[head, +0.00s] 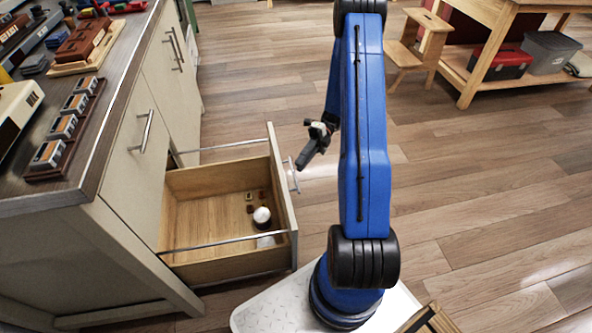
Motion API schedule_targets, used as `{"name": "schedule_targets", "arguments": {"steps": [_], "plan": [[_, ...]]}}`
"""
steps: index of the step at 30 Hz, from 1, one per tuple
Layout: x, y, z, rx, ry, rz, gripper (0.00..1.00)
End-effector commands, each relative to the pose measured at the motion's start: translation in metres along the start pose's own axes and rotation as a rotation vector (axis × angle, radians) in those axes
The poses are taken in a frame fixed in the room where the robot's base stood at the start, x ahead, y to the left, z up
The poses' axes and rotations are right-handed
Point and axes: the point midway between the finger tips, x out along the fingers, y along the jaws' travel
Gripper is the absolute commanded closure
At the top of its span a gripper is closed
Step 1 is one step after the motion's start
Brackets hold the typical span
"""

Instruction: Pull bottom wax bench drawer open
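The bottom drawer (214,262) of the wax bench (131,232) is pulled out well to the right, showing its wooden inside. A white round item and several small brown pieces lie in it. Its front panel (281,196) carries a bar handle (292,175) on the outer face. My gripper (302,166) is at the handle, its dark tip pointing down and left toward it. I cannot tell whether the fingers are around the handle or only beside it. The fingertips are too small to show whether they are open or shut.
A closed upper drawer with a handle (147,131) is above the open one. The benchtop (58,187) holds several wax blocks and tools. A wooden step stool (421,45) and a workbench with bins (497,62) stand at the back right. The wooden floor (480,170) at right is clear.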

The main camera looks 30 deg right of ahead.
Motion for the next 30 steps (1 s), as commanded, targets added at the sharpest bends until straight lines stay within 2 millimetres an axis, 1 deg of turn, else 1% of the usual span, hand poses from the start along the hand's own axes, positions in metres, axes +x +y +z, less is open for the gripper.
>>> {"name": "schedule_targets", "arguments": {"steps": [1,9,15,21,30], "plan": [[-0.011,-0.001,0.001,-0.001,-0.002,-0.002,0.83],[-0.065,-0.001,0.000,0.000,-0.002,-0.002,0.83],[-0.097,0.000,0.001,-0.001,-0.001,-0.001,0.83],[-0.113,0.000,0.000,0.000,-0.001,-0.001,0.83],[-0.115,0.000,0.000,0.000,0.000,0.000,0.83]]}}
